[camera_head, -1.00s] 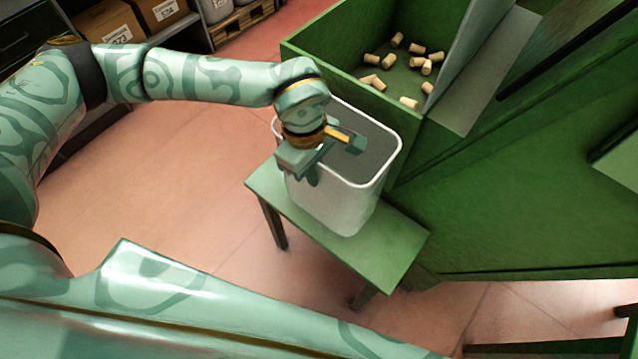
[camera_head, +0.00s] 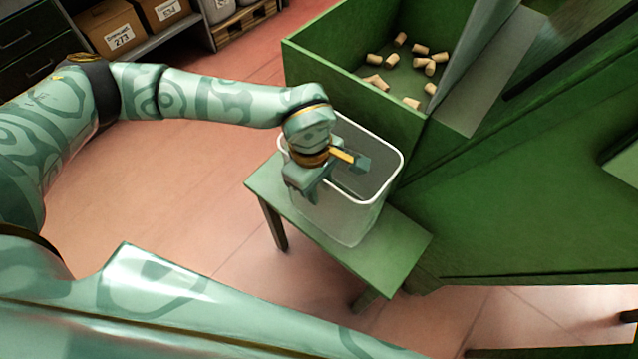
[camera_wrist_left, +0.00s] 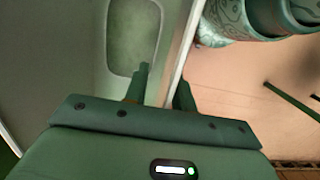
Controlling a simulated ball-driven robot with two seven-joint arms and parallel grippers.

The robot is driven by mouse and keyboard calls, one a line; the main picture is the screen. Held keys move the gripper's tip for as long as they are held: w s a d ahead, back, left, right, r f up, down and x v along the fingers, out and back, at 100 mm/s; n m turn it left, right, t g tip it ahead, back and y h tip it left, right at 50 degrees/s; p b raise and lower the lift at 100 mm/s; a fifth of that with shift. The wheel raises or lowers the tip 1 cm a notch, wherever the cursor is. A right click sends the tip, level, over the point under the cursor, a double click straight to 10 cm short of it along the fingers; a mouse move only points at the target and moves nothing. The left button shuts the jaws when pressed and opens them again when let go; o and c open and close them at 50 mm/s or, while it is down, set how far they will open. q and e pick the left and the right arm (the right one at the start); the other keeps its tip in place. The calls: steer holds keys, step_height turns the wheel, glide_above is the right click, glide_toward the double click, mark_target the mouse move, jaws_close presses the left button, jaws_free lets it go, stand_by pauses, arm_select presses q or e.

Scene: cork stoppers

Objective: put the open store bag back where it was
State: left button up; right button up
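A white open-topped bin (camera_head: 345,215) with rounded corners is over the small green stool (camera_head: 402,250); whether its base touches the top I cannot tell. My left gripper (camera_head: 310,188) is at the bin's near-left wall. In the left wrist view the fingers (camera_wrist_left: 160,88) straddle the wall, one inside and one outside. The bin moves with the gripper, so it appears shut on the wall. The bin's inside looks bare. I cannot make out an open bag; pale sacks (camera_head: 217,8) at the top edge are cut off. My right gripper is out of view.
A green crate (camera_head: 345,85) with several corks (camera_head: 413,103) adjoins the bin's far side. A large green panel (camera_head: 510,205) stands at right. Cardboard boxes (camera_head: 112,30) are on a shelf at upper left. Pink floor (camera_head: 150,190) lies clear left of the stool.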

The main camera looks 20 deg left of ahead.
arm_select(q)
steer(key=shift+r, duration=0.1)
